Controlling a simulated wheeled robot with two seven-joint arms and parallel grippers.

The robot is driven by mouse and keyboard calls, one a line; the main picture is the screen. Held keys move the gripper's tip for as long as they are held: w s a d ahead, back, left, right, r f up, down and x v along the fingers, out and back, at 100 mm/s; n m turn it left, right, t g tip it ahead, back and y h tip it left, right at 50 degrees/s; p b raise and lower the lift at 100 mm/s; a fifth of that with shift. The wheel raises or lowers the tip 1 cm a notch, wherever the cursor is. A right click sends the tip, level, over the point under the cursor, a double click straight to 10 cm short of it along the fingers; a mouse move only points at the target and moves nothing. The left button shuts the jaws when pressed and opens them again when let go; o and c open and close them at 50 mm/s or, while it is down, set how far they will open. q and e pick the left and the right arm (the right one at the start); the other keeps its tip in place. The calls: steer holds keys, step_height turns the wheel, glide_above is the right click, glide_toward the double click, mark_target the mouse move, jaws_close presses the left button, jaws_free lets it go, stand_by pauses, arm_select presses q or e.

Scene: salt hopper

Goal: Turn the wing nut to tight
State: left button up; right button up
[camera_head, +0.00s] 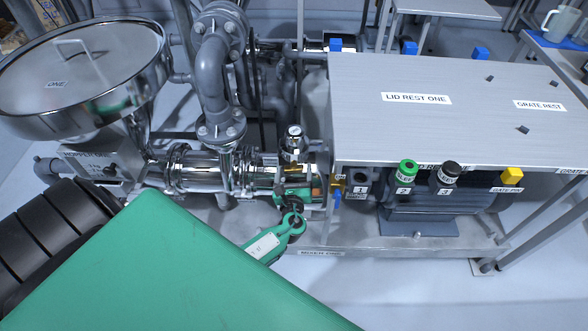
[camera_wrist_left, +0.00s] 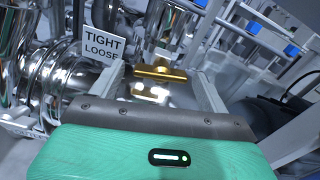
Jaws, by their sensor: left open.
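The brass wing nut (camera_wrist_left: 160,72) shows in the left wrist view, with its bar lying nearly crosswise on the shiny pipe. A white sign (camera_wrist_left: 103,46) reading TIGHT above LOOSE stands just left of it. My left gripper (camera_wrist_left: 161,72) is open, with one grey finger on each side of the nut; I cannot tell whether either finger touches it. In the head view my left gripper (camera_head: 296,195) is at the steel pipe (camera_head: 195,175), below a small gauge, and its fingers are hard to make out there. My right gripper is not in view.
A steel hopper (camera_head: 85,80) stands at the left, with a grey elbow pipe (camera_head: 213,80) beside it. A metal table (camera_head: 440,130) labelled LID REST ONE stands at the right. Green (camera_head: 407,170) and black (camera_head: 449,172) knobs sit under its front edge.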

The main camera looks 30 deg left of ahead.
arm_select(q)
steer(key=v, duration=1.2)
steer(key=shift+d, duration=0.15)
steer(key=shift+s, duration=0.15)
